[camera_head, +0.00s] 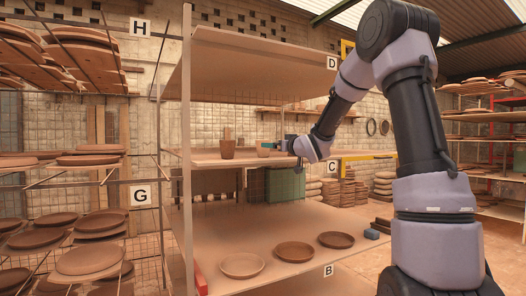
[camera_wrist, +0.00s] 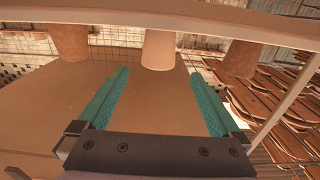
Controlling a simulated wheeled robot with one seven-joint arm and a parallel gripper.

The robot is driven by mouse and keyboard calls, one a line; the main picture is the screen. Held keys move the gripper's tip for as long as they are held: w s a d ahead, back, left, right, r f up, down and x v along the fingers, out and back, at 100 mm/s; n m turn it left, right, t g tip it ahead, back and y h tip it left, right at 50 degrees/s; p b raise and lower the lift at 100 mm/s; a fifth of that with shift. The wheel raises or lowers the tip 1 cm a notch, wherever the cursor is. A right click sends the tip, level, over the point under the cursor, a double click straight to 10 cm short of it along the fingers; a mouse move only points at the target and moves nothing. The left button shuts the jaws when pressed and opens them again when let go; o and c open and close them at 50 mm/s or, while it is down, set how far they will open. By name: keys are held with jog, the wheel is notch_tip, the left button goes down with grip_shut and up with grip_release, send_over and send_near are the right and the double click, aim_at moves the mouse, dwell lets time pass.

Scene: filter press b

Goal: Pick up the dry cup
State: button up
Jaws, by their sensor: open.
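In the wrist view, three plain clay cups stand in a row on a shelf board (camera_wrist: 60,110): a left cup (camera_wrist: 68,40), a middle cup (camera_wrist: 158,50) and a darker brown right cup (camera_wrist: 238,58). In the head view my gripper (camera_head: 281,146) is at shelf C, right of a small cup (camera_head: 263,149). A larger cup (camera_head: 227,149) stands further left.
The shelf unit has an upper board (camera_head: 255,65) marked D above my gripper and a lower board (camera_head: 215,235) marked B with several plates (camera_head: 242,265). A metal post (camera_head: 187,150) stands left of the cups. Racks of plates (camera_head: 85,262) fill the left side.

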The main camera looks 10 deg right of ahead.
aim_at(265, 156)
jog(key=x, duration=0.9)
jog(key=shift+w, duration=0.3)
jog(key=c, duration=1.3)
